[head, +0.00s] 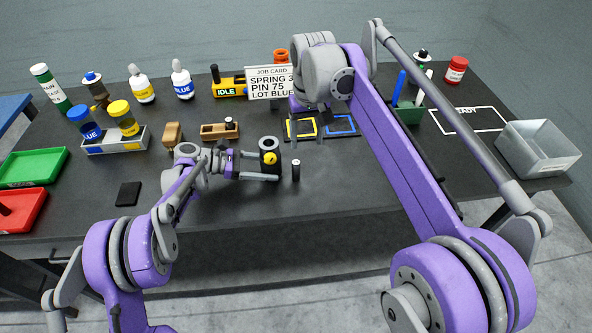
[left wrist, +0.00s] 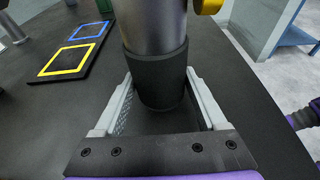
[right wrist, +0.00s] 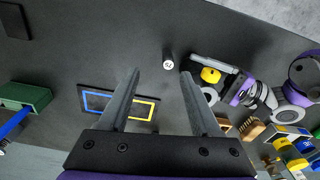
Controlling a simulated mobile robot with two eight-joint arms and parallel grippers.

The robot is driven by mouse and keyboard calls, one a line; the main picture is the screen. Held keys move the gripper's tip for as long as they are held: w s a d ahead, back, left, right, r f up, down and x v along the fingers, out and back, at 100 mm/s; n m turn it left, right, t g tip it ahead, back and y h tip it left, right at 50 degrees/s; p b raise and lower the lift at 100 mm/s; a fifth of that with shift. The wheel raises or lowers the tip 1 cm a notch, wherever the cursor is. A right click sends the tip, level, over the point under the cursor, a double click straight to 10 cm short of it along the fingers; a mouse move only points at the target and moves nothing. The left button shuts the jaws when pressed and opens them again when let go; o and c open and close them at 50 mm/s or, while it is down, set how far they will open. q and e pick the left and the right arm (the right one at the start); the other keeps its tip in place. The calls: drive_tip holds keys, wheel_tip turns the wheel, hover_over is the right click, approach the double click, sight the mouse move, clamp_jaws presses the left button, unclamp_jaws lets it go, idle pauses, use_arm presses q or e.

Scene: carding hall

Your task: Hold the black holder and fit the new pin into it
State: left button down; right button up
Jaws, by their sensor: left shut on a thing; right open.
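The black holder (head: 268,152), a dark cylinder with a yellow knob, is gripped by my left gripper (head: 272,165) just above the table. In the left wrist view the fingers close on its black band (left wrist: 155,78), below a grey metal part. A small dark pin (head: 296,171) with a pale top stands upright on the table, just right of the holder and apart from it. In the right wrist view the pin (right wrist: 168,60) shows a "75" on its end.
A black pad with yellow and blue squares (head: 321,139) lies behind the pin. A wooden block (head: 213,131), a job card (head: 270,82) and bottles stand further back. A green holder with pens (head: 410,110) and a grey bin (head: 537,153) are right.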

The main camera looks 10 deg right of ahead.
sight(296, 162)
drive_tip(key=shift+g, duration=0.4)
drive_tip(key=w+f, duration=0.1)
drive_tip(key=f, duration=0.3)
drive_tip(key=a+f, duration=0.1)
drive_tip(key=f, duration=0.3)
drive_tip(key=w+a+f, duration=0.1)
drive_tip(key=f, duration=0.3)
drive_tip(key=shift+w+a+f, duration=0.15)
drive_tip(key=shift+w+f, duration=0.05)
drive_tip(key=shift+w, duration=0.1)
clamp_jaws()
